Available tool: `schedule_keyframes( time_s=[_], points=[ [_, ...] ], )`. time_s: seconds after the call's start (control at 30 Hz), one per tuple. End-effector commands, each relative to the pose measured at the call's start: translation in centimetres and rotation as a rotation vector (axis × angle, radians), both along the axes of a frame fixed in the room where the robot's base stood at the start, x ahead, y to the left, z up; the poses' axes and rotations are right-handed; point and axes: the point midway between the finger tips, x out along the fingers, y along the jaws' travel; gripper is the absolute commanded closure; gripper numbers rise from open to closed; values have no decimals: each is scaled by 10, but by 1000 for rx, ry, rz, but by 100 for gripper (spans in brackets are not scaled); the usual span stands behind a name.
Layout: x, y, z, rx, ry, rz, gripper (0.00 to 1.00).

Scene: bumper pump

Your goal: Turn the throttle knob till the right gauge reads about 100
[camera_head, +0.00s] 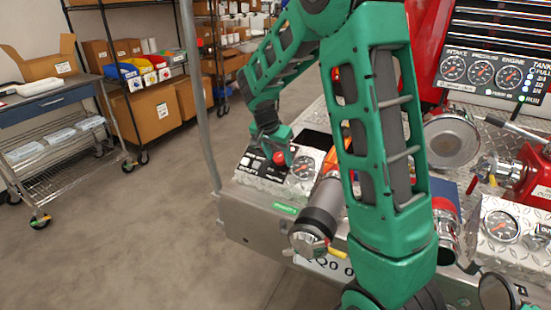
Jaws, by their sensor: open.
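A small red knob (280,158), which looks like the throttle knob, sits on the small panel at the bumper's left end. My gripper (271,148) is open and comes down from above, right at the knob. At this size I cannot tell whether its fingers touch the knob or straddle it. A round white-faced gauge (302,168) is just right of the knob, its reading too small to make out. Another gauge (501,226) is on the bumper's right part. The upper panel holds intake, pressure and engine gauges (509,77); their readings are unclear.
My green arm covers the middle of the bumper (245,211). Pipe fittings with a capped outlet (308,241) and a red valve body (522,178) stick out nearby. Open floor (160,230) lies left, with a steel cart (60,155) and shelves beyond.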

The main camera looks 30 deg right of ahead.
Motion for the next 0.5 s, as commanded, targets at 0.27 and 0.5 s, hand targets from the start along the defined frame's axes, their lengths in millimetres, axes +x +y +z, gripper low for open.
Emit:
schedule_keyframes(
  time_s=[0.27, 0.5],
  points=[
    [0, 0, 0, 0, 0, 0, 82],
    [0, 2, 0, 0, 3, 6, 89]
  ],
)
